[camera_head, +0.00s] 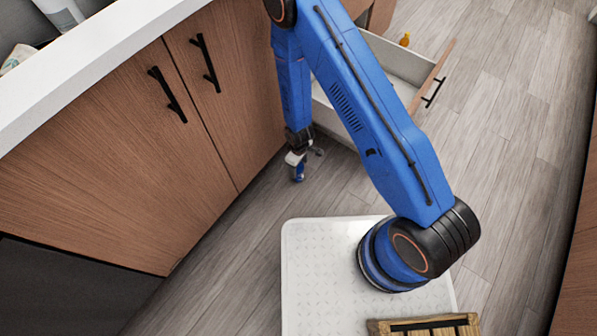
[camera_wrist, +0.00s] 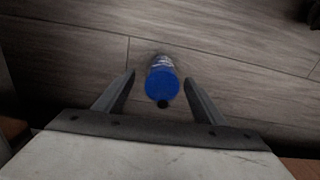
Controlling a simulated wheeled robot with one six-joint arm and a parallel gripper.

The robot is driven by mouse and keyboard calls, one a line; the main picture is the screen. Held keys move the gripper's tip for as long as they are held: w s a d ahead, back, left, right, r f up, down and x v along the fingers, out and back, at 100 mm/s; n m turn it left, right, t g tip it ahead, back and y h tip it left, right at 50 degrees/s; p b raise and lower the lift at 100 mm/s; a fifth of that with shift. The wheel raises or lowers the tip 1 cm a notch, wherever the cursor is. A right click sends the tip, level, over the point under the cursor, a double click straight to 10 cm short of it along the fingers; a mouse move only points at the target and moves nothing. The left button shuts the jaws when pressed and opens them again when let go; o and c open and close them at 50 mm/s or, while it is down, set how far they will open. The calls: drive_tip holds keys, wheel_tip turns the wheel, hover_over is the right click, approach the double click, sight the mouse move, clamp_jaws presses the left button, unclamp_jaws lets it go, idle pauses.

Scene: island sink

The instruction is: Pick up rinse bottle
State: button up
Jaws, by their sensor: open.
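The rinse bottle is most likely the blue bottle (camera_wrist: 162,82) seen in the wrist view, with a dark cap or tip and a pale patch on its far side. It is on or just above the grey wood floor. My gripper (camera_wrist: 160,88) is open, with one finger on each side of the bottle and a visible gap to both. In the head view, my gripper (camera_head: 301,160) is low near the floor by the cabinet, and the blue bottle (camera_head: 298,173) shows small just below it. My wrist partly hides the bottle there.
Wooden cabinet doors (camera_head: 130,150) with black handles stand left of my arm. An open drawer (camera_head: 400,62) juts out behind it, with a small orange item (camera_head: 405,39) near its far edge. A white bottle (camera_head: 60,10) stands at the counter. Floor to the right is clear.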

drive_tip(key=shift+s+a+f, duration=0.1)
drive_tip(key=shift+a+f, duration=0.05)
drive_tip(key=shift+f, duration=2.4)
drive_tip(key=c, duration=1.4)
